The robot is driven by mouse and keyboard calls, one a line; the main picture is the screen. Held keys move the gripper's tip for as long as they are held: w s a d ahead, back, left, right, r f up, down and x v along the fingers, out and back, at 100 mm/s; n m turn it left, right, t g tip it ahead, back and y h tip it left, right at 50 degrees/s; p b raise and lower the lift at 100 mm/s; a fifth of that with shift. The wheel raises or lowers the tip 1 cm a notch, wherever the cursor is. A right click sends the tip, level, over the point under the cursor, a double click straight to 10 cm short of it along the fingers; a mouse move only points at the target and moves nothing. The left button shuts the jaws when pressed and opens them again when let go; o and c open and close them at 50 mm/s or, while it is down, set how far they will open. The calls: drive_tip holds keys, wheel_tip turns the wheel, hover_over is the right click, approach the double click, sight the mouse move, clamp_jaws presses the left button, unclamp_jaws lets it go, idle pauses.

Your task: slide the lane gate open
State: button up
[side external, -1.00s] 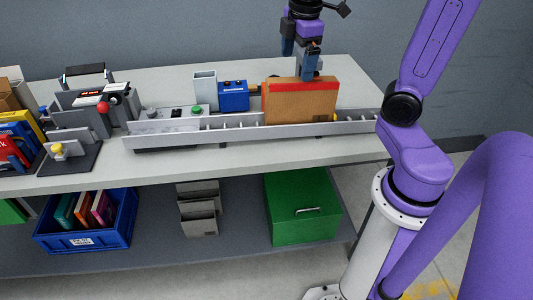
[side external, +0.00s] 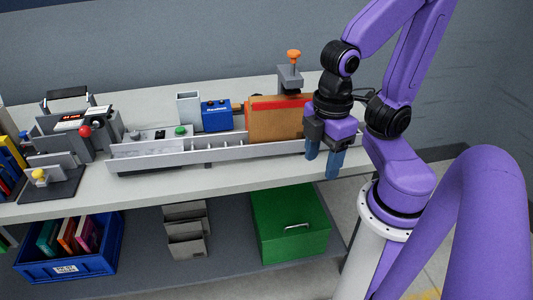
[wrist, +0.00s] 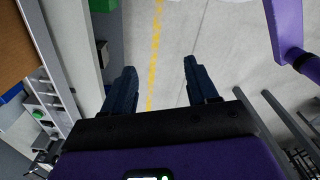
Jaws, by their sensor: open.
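A grey post with an orange knob (side external: 293,56) stands upright behind the right end of the long grey lane (side external: 215,154). I cannot tell for sure whether it is the lane gate's handle. A brown box with a red top edge (side external: 277,120) stands in the lane in front of the post; my gripper partly covers its right end. My gripper (side external: 325,160) points down in front of the lane's right end, apart from the knob. It is open and empty; in the wrist view (wrist: 160,85) only floor shows between the fingers. The lane's right end is hidden behind my gripper.
A blue box (side external: 216,116), a grey upright bin (side external: 189,108) and a panel with a green button (side external: 180,130) stand left of the brown box. A device with a red knob (side external: 84,131) is farther left. A green chest (side external: 290,225) sits on the lower shelf.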

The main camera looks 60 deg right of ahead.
wheel_tip(320, 180, up, 18)
drive_tip(key=w+d+r+m+g, duration=0.1)
drive_tip(key=w+d+m, duration=0.1)
drive_tip(key=w+m, duration=0.45)
drive_tip(key=w+d+r+m+g, duration=0.1)
drive_tip(key=w+d+m, duration=0.2)
drive_tip(key=w+m, duration=0.35)
drive_tip(key=w+d+m+y, duration=0.1)
drive_tip(key=w+d+m, duration=0.3)
drive_tip(key=d, duration=0.4)
drive_tip(key=w+d+m+y, duration=0.1)
drive_tip(key=w+d+m, duration=0.4)
drive_tip(key=d, duration=0.2)
drive_tip(key=s+d+f+m+t+y, duration=0.15)
drive_tip(key=d+m, duration=0.25)
drive_tip(key=d, duration=0.6)
drive_tip(key=s+d+f+m+y, duration=0.1)
drive_tip(key=s+d+m, duration=0.3)
drive_tip(key=d, duration=0.7)
drive_tip(key=shift+m+h, duration=0.25)
drive_tip(key=shift+m, duration=0.05)
drive_tip(key=d+x, duration=0.1)
drive_tip(key=x, duration=0.8)
drive_tip(key=w+d+f+x, duration=0.1)
drive_tip(key=x, duration=0.8)
drive_tip(key=w+d+x, duration=0.1)
drive_tip(key=x, duration=0.8)
drive_tip(key=shift+f, duration=0.55)
